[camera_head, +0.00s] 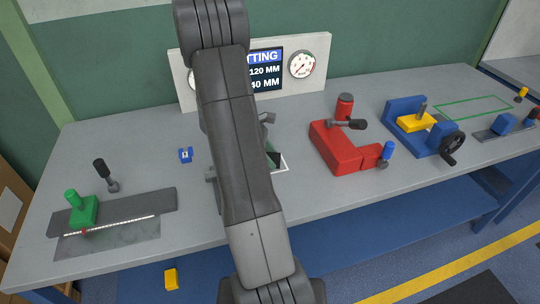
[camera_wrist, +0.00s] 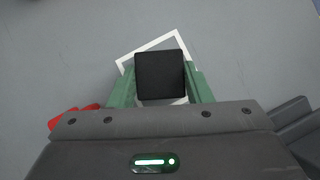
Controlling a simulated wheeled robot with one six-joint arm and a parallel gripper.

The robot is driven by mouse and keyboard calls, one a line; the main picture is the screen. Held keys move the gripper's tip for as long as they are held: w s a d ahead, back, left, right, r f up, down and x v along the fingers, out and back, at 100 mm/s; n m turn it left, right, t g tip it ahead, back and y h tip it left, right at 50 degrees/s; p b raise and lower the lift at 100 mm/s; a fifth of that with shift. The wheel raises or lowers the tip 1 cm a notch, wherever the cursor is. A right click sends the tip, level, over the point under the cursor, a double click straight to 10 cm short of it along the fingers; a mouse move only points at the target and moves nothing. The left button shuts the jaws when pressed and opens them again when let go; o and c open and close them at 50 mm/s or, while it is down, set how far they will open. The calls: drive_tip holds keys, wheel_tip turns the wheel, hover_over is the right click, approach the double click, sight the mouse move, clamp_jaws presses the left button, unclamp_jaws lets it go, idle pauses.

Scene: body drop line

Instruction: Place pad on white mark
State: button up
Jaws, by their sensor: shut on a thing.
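The pad is a black square block (camera_wrist: 160,75) held between the green fingers of my gripper (camera_wrist: 160,90) in the wrist view. My gripper is shut on it. The white mark (camera_wrist: 147,45) is a square outline on the grey bench, below and around the pad in this view. The outline looks turned relative to the pad, and its near part is hidden by the pad and gripper. Whether the pad touches the bench cannot be told. In the head view my arm hides most of the gripper, and only the right part of the white mark (camera_head: 286,163) shows.
A red fixture (camera_head: 335,150) stands right of the mark, with a blue vise (camera_head: 405,115) beyond it. A green stop on a grey rail (camera_head: 150,203) lies at the left. A small blue block (camera_head: 186,155) sits left of my arm. A gauge panel (camera_head: 318,70) stands behind.

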drive_tip(key=shift+f, duration=0.2)
drive_tip(key=o, duration=1)
drive_tip(key=shift+r, duration=0.1)
drive_tip(key=shift+r, duration=0.2)
drive_tip(key=v, duration=1.2)
drive_tip(key=shift+f+b, duration=0.1)
drive_tip(key=shift+b, duration=0.3)
drive_tip(key=shift+w, duration=0.1)
